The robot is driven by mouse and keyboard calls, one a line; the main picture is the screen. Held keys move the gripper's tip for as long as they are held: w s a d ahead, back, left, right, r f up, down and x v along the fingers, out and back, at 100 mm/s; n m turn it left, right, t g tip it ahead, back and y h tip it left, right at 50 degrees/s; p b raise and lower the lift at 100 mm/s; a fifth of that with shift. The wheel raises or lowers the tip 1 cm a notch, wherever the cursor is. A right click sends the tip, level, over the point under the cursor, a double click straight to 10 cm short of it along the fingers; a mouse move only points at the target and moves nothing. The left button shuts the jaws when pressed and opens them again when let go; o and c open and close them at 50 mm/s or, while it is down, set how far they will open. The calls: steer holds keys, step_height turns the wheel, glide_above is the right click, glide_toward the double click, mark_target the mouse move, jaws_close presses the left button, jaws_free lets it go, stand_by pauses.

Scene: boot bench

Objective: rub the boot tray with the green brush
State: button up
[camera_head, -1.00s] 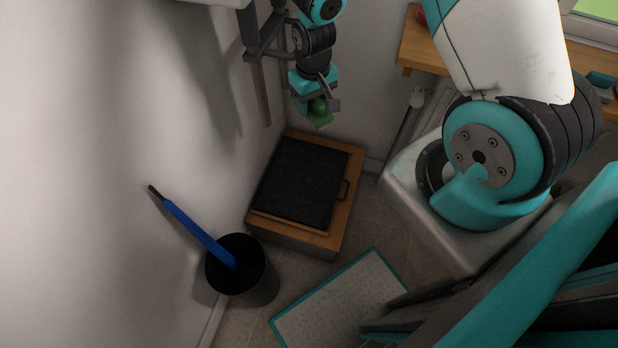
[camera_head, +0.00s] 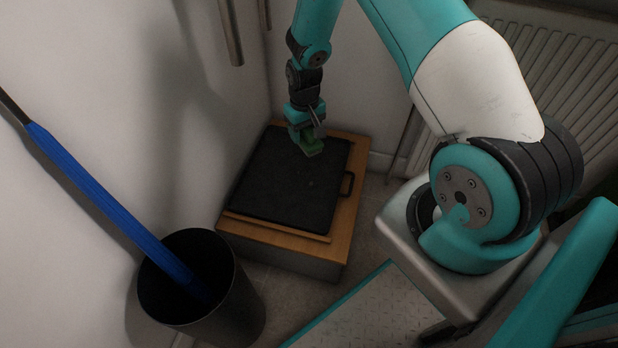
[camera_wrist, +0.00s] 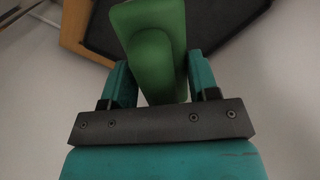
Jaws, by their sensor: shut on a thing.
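My gripper (camera_head: 309,133) is shut on the green brush (camera_head: 312,146) and holds it over the upper part of the boot tray. In the wrist view the green brush (camera_wrist: 152,50) sits between the two teal fingers of my gripper (camera_wrist: 150,85). The boot tray (camera_head: 280,190) is a flat black tray with a handle on its right side, lying on a wooden-topped bench. The brush overlaps the tray's far end in the head view; I cannot tell whether it touches. In the wrist view the dark tray (camera_wrist: 210,25) shows beyond the brush.
The wooden bench (camera_head: 342,222) stands in the corner against the walls. A black bin (camera_head: 225,310) with a blue umbrella-like thing (camera_head: 110,205) leaning out stands at the lower left. A white radiator (camera_head: 560,80) is at the right. Bare floor (camera_head: 285,290) lies in front of the bench.

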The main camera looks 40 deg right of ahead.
steer(key=d+f+b, duration=0.1)
steer(key=f+b, duration=0.4)
steer(key=f, duration=0.2)
steer(key=w+f+b, duration=0.1)
steer(key=f+b, duration=0.5)
steer(key=f, duration=0.1)
steer(key=w+d+f+b, duration=0.1)
steer(key=f+b, duration=0.5)
steer(key=f, duration=0.1)
steer(key=shift+d, duration=0.35)
steer(key=shift+f+b, duration=0.5)
steer(key=shift+f, duration=0.55)
